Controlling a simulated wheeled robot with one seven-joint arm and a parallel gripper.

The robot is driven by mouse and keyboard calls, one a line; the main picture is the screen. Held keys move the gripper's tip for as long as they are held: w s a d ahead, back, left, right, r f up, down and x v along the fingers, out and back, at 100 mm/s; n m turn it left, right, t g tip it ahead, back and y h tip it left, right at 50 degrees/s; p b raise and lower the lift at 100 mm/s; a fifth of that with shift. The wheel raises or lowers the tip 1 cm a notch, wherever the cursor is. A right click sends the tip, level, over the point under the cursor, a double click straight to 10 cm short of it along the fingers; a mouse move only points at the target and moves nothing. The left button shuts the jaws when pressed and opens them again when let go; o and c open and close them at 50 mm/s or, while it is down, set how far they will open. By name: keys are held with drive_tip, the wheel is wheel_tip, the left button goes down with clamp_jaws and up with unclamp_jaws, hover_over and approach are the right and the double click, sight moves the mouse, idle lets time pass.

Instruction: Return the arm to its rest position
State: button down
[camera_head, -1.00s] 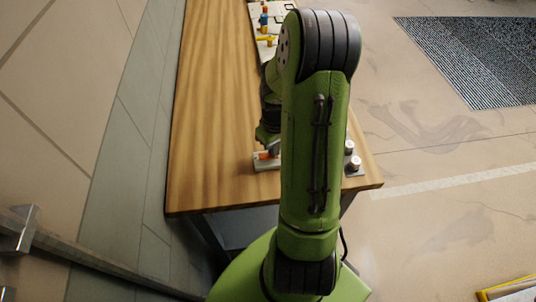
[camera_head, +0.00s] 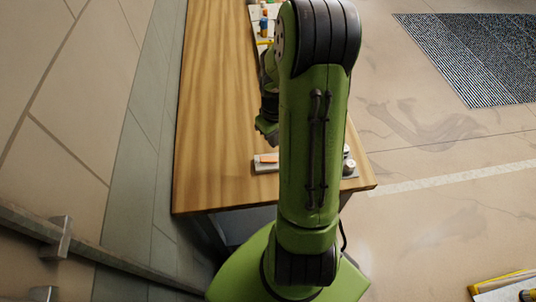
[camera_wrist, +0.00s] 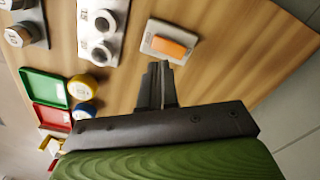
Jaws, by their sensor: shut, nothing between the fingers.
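My green arm runs up the middle of the head view, over the wooden table (camera_head: 215,130). My gripper (camera_wrist: 157,68) shows in the wrist view with its two dark fingers together and nothing between them. In the head view my gripper (camera_head: 266,128) is partly hidden by the arm. A light plate with an orange rocker (camera_wrist: 170,42) lies just beyond the fingertips in the wrist view, apart from them.
In the wrist view, a grey block with round knobs (camera_wrist: 101,30), a red tray (camera_wrist: 50,120), a green tray (camera_wrist: 42,87) and several coloured pieces lie to the left. A patterned mat (camera_head: 480,55) lies on the floor at right. A wall with a rail (camera_head: 60,235) stands at left.

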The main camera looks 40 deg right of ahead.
idle(0.4)
drive_tip(key=s+a+r+t+h, duration=0.1)
drive_tip(key=a+r+t, duration=0.1)
drive_tip(key=a+r, duration=1)
drive_tip(key=s+a+r+t+y, duration=0.1)
drive_tip(key=s+a+r+t, duration=0.2)
drive_tip(key=s+a+r, duration=0.5)
drive_tip(key=shift+s+n+t, duration=0.3)
drive_tip(key=shift+s+n, duration=0.1)
drive_tip(key=shift+s, duration=0.65)
